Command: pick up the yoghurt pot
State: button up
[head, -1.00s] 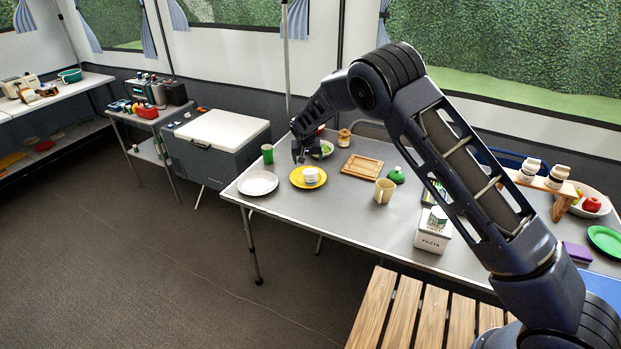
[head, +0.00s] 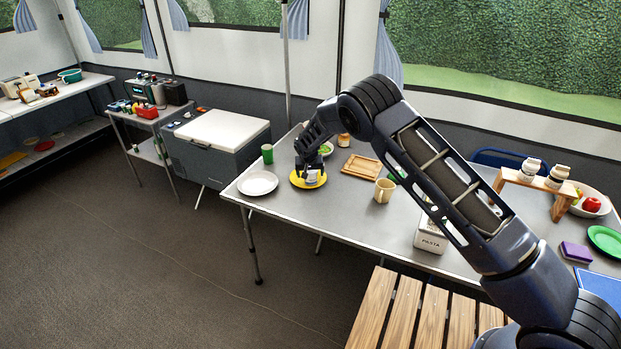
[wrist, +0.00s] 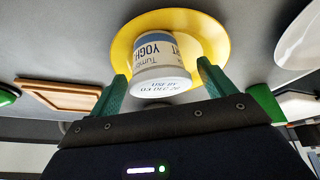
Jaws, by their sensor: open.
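The yoghurt pot (wrist: 156,62) is white with a blue band and lettering, and it stands on a yellow plate (wrist: 217,44). In the head view the plate (head: 297,183) lies near the table's left end, and the pot (head: 312,178) is partly hidden by my gripper. My gripper (head: 310,176) reaches down over the plate. In the wrist view my gripper's green fingers (wrist: 160,78) are open, one on each side of the pot's lid end. I cannot tell whether either finger touches it.
A white plate (head: 257,183) and a green cup (head: 267,154) stand left of the yellow plate. A bowl (head: 326,149) is close behind my gripper. A wooden board (head: 361,166), a beige mug (head: 384,190) and a pasta box (head: 430,240) stand to the right.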

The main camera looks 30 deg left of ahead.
jog(key=shift+w+f, duration=0.1)
jog(key=shift+f, duration=0.1)
jog(key=c, duration=1)
jog(key=shift+r, duration=0.1)
jog(key=shift+c, duration=0.2)
notch_tip(320, 180, up, 19)
jog(key=shift+t+y, duration=0.9)
jog(key=f, duration=0.6)
jog(key=w+a+f, duration=0.1)
jog(key=f, duration=0.6)
jog(key=w+a+f, duration=0.1)
jog(key=f, duration=0.5)
jog(key=shift+a+f, duration=0.1)
jog(key=shift+f, duration=0.1)
